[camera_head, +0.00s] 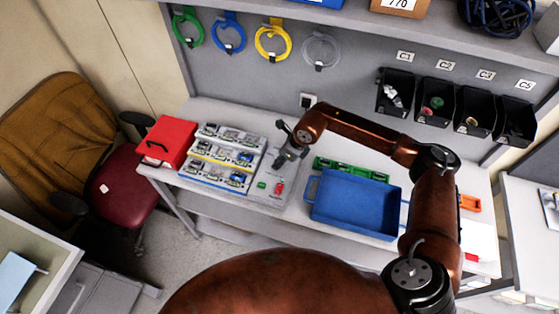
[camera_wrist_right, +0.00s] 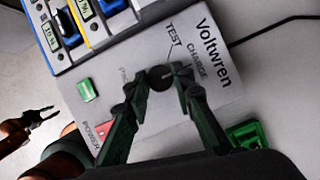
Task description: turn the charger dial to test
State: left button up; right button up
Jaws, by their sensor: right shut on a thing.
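The charger (camera_head: 262,192) is a grey panel on the bench with a green button, a red switch and the word Voltwren. In the right wrist view, its dark round dial (camera_wrist_right: 160,76) sits between the printed words TEST (camera_wrist_right: 173,34) and CHARGE (camera_wrist_right: 197,62) and another label, partly hidden. My right gripper (camera_wrist_right: 174,82) is shut on the dial, a fingertip on either side; it also shows over the charger in the head view (camera_head: 284,158). The dial's pointer direction is not clear. My left gripper (camera_wrist_right: 46,114) shows small at the left of the wrist view, fingers apart and empty.
Battery rows (camera_head: 222,158) adjoin the charger's left, with a red case (camera_head: 167,142) beyond. A blue tray (camera_head: 355,205) and a green strip (camera_head: 350,168) lie to the right. Black bins (camera_head: 436,104) and coiled cables (camera_head: 272,42) hang on the back panel.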

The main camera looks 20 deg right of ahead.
grip_shut()
jog(key=shift+w+f+n+b, duration=0.1)
jog(key=shift+n+b, duration=0.3)
jog(key=shift+b, duration=0.25)
jog(key=n+g+y+b, duration=0.1)
jog(key=n+b, duration=0.2)
jog(key=b, duration=0.1)
jog(key=shift+w+f+n, duration=0.1)
jog(key=shift+w+n, duration=0.05)
jog(key=shift+n, duration=0.25)
jog(key=n+g+b, duration=0.1)
jog(key=n+b, duration=0.1)
jog(key=b, duration=0.1)
jog(key=shift+d+n+g, duration=0.1)
jog(key=shift+n+g, duration=0.2)
jog(key=shift+n, duration=0.1)
jog(key=shift+w+r+n+g+b, duration=0.1)
jog(key=shift+r+n+g+b, duration=0.15)
jog(key=shift+n+b, duration=0.4)
jog(key=shift+n, duration=0.25)
jog(key=o, duration=0.6)
grip_release()
jog(key=shift+o, duration=0.2)
